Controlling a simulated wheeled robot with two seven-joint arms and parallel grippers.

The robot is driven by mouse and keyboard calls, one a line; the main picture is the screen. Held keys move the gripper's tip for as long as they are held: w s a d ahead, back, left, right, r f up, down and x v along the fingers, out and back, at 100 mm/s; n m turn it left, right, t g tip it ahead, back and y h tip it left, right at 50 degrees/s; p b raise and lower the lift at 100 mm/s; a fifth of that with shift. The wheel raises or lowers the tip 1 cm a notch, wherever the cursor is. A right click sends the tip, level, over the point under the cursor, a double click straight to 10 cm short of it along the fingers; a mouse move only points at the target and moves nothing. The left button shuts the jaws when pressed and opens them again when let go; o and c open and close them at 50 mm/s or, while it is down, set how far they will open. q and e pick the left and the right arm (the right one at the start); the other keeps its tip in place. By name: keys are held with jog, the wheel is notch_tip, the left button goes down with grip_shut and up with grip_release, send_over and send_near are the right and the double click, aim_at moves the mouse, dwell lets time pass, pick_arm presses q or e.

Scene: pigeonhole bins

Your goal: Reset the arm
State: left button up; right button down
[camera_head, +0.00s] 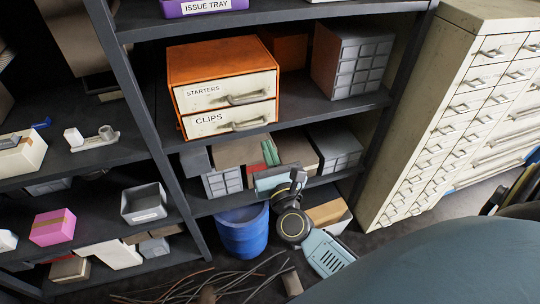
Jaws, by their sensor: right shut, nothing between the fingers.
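My right gripper (297,178) is small in the lower middle of the view, in front of the lower shelf. It is shut and empty, pointing up and away from me. My right arm (327,252) runs behind it towards the lower right, with a black wrist joint and a teal link. My left gripper is not in view.
A dark shelf unit (130,105) holds an orange two-drawer box (205,65) marked STARTERS and CLIPS, and grey drawer units (355,62). Cables lie on the floor. A cream drawer cabinet (410,160) stands right.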

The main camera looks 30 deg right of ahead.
jog(key=s+a+f+n+g+y, duration=0.2)
jog(key=s+f+n, duration=0.1)
jog(key=f+n, duration=0.55)
jog(key=s+a+f+n+g+y, duration=0.25)
jog(key=f+n, duration=0.35)
jog(key=f, duration=0.6)
jog(key=s+a+f+n+g+y, duration=0.1)
jog(key=s+f+n+g+y, duration=0.2)
jog(key=f+n, duration=0.6)
jog(key=s+d+f+n+g, duration=0.1)
jog(key=s+f+n+g, duration=0.2)
jog(key=s+f+n, duration=0.3)
jog(key=s+d+f+n+g+h+b, duration=0.1)
jog(key=s+f+n+g, duration=0.3)
jog(key=s, duration=1.1)
jog(key=s+d+f+n+g+h, duration=0.1)
jog(key=s+f+n+g, duration=0.3)
jog(key=s+f+n, duration=0.4)
jog(key=s+f, duration=0.3)
jog(key=shift+s+d, duration=0.25)
jog(key=shift+d, duration=0.15)
